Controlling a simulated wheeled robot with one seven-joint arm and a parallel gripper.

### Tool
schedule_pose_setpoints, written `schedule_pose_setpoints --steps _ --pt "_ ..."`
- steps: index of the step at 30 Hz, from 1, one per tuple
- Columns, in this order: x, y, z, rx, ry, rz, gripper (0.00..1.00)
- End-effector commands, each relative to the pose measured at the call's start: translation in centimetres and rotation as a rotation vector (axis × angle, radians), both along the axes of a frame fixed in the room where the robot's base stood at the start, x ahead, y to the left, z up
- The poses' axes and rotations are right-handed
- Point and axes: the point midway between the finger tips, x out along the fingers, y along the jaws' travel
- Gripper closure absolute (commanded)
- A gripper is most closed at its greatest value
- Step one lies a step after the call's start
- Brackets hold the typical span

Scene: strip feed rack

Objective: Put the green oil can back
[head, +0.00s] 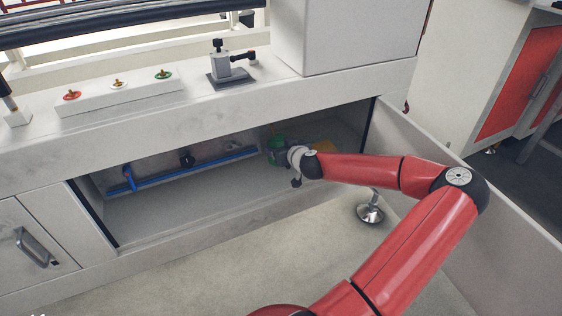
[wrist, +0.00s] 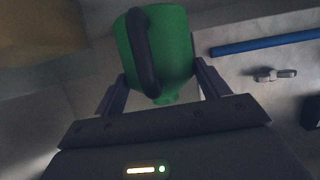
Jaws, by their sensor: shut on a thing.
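The green oil can (wrist: 173,45) with its dark curved handle is between the two fingers of my gripper (wrist: 160,88) in the wrist view. My gripper is shut on the can. In the head view the green oil can (head: 277,148) shows small at the right part of the open cabinet compartment (head: 190,208), partly hidden by my gripper (head: 283,152) and wrist. I cannot tell whether the can touches the compartment floor.
A blue pipe (head: 195,172) with a valve runs along the compartment's back wall. A yellowish block (head: 323,146) is right of my wrist. The open panel (head: 450,180) stands right of the opening. The compartment floor's left and middle are clear.

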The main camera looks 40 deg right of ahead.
Motion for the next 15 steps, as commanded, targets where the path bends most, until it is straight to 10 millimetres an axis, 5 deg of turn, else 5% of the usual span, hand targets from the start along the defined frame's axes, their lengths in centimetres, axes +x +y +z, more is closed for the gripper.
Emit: schedule_pose_setpoints --steps 15 --pt "0.0 0.0 -4.9 -0.001 -0.002 0.0 0.57"
